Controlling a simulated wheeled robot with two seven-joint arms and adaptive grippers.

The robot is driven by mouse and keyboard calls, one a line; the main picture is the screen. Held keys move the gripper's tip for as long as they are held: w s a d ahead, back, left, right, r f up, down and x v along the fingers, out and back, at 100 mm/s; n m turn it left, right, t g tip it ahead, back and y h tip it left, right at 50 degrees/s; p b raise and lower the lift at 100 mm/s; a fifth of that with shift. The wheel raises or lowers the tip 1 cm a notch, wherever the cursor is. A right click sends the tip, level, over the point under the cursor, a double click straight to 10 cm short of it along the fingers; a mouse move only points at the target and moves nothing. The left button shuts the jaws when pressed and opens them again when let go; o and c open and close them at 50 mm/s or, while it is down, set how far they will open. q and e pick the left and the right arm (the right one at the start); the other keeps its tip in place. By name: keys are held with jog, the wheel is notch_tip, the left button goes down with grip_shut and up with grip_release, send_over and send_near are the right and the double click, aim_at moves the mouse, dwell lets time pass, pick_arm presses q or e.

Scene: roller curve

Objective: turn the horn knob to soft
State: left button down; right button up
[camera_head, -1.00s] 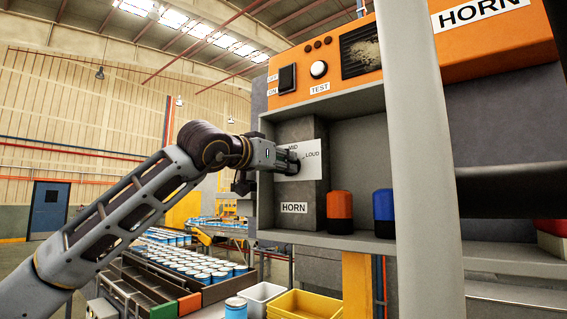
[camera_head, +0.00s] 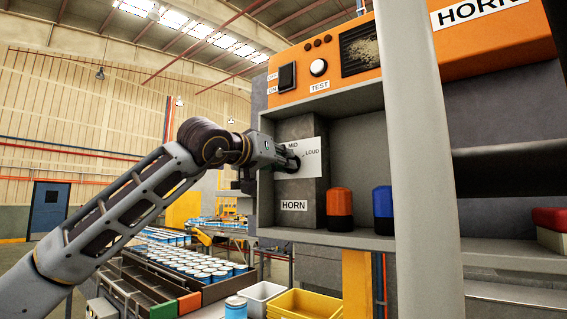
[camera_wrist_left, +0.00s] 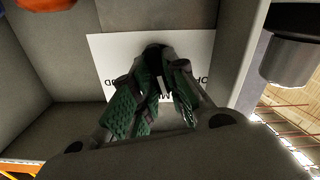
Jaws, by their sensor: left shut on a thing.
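The horn knob (camera_wrist_left: 155,54) is dark and sits on a white label plate (camera_head: 312,168) on a grey block inside the cabinet. MID and LOUD show on the plate in the head view. My left gripper (camera_head: 291,161) is at the plate, its fingers shut around the knob. In the left wrist view the green-padded fingertips (camera_wrist_left: 160,80) close on both sides of the knob, and the plate's lettering is partly covered. My right gripper is not in view.
A HORN label (camera_head: 294,205) is below the plate. An orange-topped cylinder (camera_head: 340,208) and a blue-topped one (camera_head: 382,210) stand on the cabinet shelf to the right. An orange panel above has a switch (camera_head: 287,78) and a white TEST button (camera_head: 319,67).

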pick_arm(q)
jog(key=shift+w+a+f+n+b, duration=0.1)
jog(key=shift+n+b, duration=0.6)
jog(key=shift+n, duration=1.55)
jog(key=shift+a+n+b, duration=0.1)
jog(key=shift+n+b, duration=0.55)
jog(key=shift+n, duration=1.6)
jog(key=c, duration=1.4)
grip_release()
jog(key=shift+c, duration=0.2)
jog(key=v, duration=1.2)
